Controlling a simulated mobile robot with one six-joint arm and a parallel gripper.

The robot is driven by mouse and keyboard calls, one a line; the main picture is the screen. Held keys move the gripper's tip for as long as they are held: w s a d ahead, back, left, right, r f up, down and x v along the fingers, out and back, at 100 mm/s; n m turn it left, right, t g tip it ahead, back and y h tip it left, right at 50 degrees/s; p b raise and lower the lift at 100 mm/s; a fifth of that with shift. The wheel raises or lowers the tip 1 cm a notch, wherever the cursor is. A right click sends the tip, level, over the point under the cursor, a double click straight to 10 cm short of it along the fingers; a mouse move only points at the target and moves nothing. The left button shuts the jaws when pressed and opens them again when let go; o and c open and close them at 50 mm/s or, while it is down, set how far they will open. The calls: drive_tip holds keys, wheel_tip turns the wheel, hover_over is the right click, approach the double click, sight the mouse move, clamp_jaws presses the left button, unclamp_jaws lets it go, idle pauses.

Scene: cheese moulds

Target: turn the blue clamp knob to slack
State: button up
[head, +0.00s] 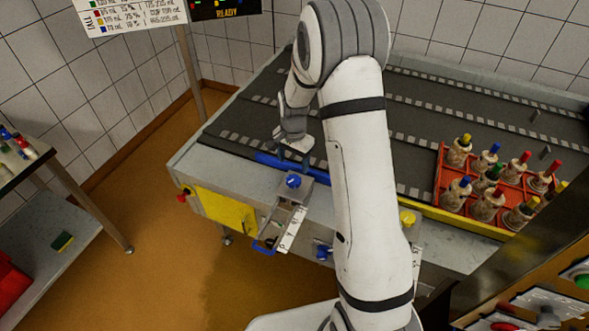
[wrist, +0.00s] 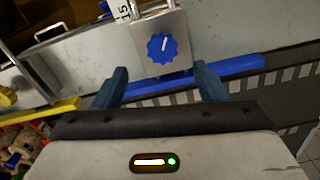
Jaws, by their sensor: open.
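The blue clamp knob (head: 293,181) sits on a metal bracket at the near edge of the conveyor table. In the wrist view the knob (wrist: 157,50) has a scalloped rim and a short white pointer mark, tilted slightly off upright in that picture. My gripper (wrist: 160,69) is open, its two blue-grey fingers apart and empty. The knob lies just beyond the fingertips, between their lines in the picture. In the head view my gripper (head: 295,148) is behind the knob, over the table edge; its fingers are partly hard to make out.
A blue rail (head: 262,158) runs beside the knob's bracket. A white numbered scale (head: 292,229) lies along the bracket arm. A red crate (head: 441,192) of bottles stands at right on the conveyor.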

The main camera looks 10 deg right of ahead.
sight(293, 180)
drive_tip(key=shift+w+f, duration=0.2)
drive_tip(key=shift+f, duration=0.55)
drive_tip(key=shift+f+p, duration=1)
drive_tip(key=shift+f, duration=2.6)
drive_tip(key=shift+c, duration=0.4)
drive_tip(key=c, duration=0.9)
